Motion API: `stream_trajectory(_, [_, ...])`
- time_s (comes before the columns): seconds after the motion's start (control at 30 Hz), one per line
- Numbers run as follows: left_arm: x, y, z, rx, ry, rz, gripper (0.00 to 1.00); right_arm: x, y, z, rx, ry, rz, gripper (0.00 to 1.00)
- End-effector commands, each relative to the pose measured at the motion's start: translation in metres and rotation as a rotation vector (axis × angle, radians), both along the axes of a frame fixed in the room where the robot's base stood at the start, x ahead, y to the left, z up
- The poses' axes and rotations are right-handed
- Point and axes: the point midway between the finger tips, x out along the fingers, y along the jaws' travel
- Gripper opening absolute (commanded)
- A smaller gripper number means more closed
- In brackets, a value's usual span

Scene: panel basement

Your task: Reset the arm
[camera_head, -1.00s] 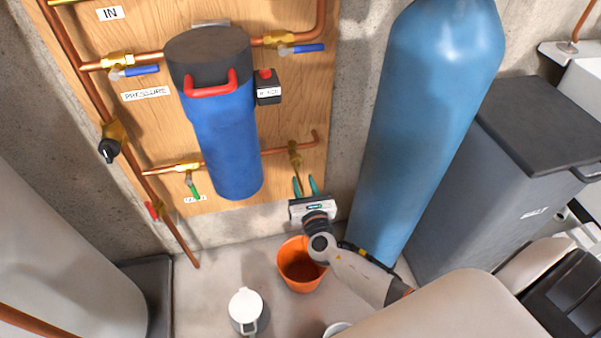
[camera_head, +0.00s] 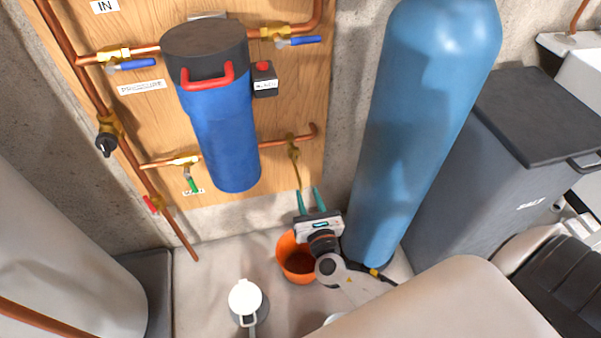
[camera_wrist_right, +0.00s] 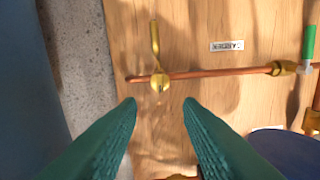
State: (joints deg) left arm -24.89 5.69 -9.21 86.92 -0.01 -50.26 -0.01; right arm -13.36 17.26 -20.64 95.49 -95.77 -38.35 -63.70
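My right gripper (camera_head: 310,199) points up toward the wooden panel, below a small brass valve (camera_head: 293,152) on the lower copper pipe. Its two teal fingers are apart with nothing between them. In the right wrist view the fingers of the gripper (camera_wrist_right: 160,106) are spread, and the brass valve (camera_wrist_right: 160,81) shows beyond the tips, apart from them. My right arm comes in from the lower right, over the edge of an orange bucket (camera_head: 293,250). My left gripper is not in view.
A blue filter housing (camera_head: 226,140) hangs on the wooden panel (camera_head: 290,90), left of the gripper. A tall blue tank (camera_head: 425,110) stands close on the right, beside a grey salt bin (camera_head: 480,170). A white jug (camera_head: 244,298) stands on the floor.

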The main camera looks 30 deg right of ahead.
Motion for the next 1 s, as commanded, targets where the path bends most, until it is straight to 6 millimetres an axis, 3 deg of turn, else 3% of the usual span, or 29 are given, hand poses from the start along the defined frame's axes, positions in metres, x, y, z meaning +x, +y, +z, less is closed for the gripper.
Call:
stream_trajectory(0.23, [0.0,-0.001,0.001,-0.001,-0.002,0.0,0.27,0.0,0.0,-0.001,0.007,0.002,-0.003,0.33])
stream_trajectory(0.37, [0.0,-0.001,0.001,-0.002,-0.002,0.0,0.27,-0.006,-0.007,-0.015,0.13,0.026,-0.044,0.33])
stream_trajectory(0.57, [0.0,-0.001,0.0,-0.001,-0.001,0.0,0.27,-0.04,-0.028,-0.083,0.671,0.111,-0.28,0.33])
stream_trajectory(0.7, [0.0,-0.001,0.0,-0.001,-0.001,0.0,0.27,-0.081,-0.031,-0.139,1.103,0.146,-0.539,0.33])
stream_trajectory(0.9, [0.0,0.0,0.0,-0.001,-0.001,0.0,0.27,-0.147,-0.011,-0.205,1.642,0.13,-0.986,0.33])
stream_trajectory(1.0, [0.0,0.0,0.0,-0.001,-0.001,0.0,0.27,-0.176,0.006,-0.227,1.843,0.102,-1.21,0.33])
